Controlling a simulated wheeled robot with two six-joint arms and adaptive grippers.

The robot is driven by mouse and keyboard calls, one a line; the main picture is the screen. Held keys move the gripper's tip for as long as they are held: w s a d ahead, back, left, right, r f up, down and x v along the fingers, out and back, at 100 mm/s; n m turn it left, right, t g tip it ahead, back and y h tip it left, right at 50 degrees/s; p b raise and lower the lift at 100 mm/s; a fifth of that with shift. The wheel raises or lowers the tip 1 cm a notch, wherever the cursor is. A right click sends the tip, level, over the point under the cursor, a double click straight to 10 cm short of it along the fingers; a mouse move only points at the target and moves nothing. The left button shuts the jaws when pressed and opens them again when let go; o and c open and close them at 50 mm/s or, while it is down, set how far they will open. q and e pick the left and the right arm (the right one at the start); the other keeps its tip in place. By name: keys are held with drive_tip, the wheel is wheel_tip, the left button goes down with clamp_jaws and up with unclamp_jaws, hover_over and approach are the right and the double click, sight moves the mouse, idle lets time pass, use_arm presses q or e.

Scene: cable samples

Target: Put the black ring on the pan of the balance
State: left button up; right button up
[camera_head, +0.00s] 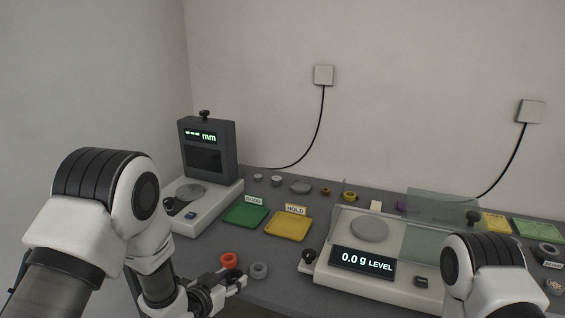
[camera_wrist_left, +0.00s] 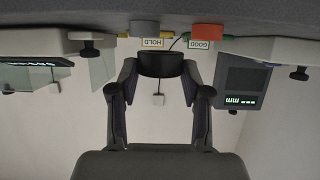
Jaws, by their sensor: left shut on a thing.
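The black ring (camera_wrist_left: 160,65) is between the two fingers of my left gripper (camera_wrist_left: 159,82) in the upside-down left wrist view. The fingers are shut on it from both sides. In the head view my left gripper (camera_head: 236,281) is low at the front, beside a red ring and a grey ring. I cannot make out the black ring clearly there. The balance (camera_head: 325,274) stands to the right, reading 0.0 g LEVEL. Its round grey pan (camera_head: 370,229) is bare. My right arm shows at lower right; its gripper is out of view.
The red ring (camera_head: 229,260) and grey ring (camera_head: 260,270) lie near my left gripper. A green GOOD tray (camera_head: 246,216) and yellow HOLD tray (camera_head: 288,226) lie left of the balance. The mm gauge (camera_head: 208,150) stands behind. A clear glass panel (camera_head: 440,207) is at the balance's right.

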use_arm(q)
drive_tip(key=s+a+n+t+y, duration=0.1)
drive_tip(key=s+a+n+y, duration=0.35)
drive_tip(key=s, duration=0.35)
drive_tip(key=w+d+m+h, duration=0.1)
drive_tip(key=w, duration=0.2)
drive_tip(key=w+d+m+h, duration=0.1)
drive_tip(key=w+m+h, duration=0.1)
drive_tip(key=w, duration=0.1)
drive_tip(key=w+d+r+m+h, duration=0.1)
drive_tip(key=w, duration=0.2)
drive_tip(key=shift+w+d+m+g+h, duration=0.2)
drive_tip(key=shift+m+g+h, duration=0.05)
drive_tip(key=shift+g, duration=0.15)
drive_tip(key=shift+a+r, duration=0.15)
drive_tip(key=shift+a, duration=0.2)
